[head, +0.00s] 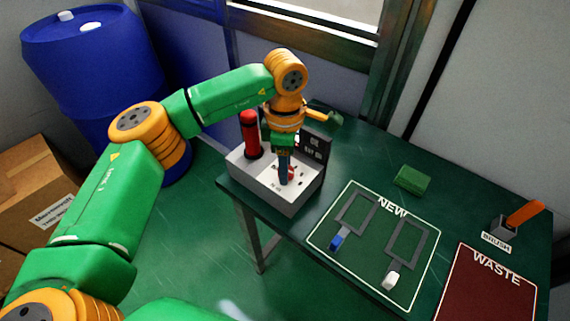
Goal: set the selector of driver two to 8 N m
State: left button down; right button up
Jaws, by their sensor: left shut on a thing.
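A light grey box-shaped unit (257,185) stands at the left end of the green table, with a dark upright panel (314,146) at its back. A red cylinder (250,133) stands on its left part. My left gripper (285,180) points down onto the unit's top and is shut on a small red knob (291,173). The knob is mostly hidden by the fingers, and its setting cannot be read. Small marks around it are too small to read. No label naming driver two is readable. My right gripper is not in view.
A mat marked NEW (350,262) holds a blue piece (337,242) and a white piece (391,281). A green block (412,179), an orange-handled brush (524,213) and a red WASTE area (490,290) lie to the right.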

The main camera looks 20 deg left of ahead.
pick_arm(q)
jog(key=shift+w+r, duration=0.1)
jog(key=shift+c, duration=2.1)
grip_release()
notch_tip(320, 180, up, 7)
jog(key=shift+r+b, duration=0.1)
jog(key=shift+b, duration=0.2)
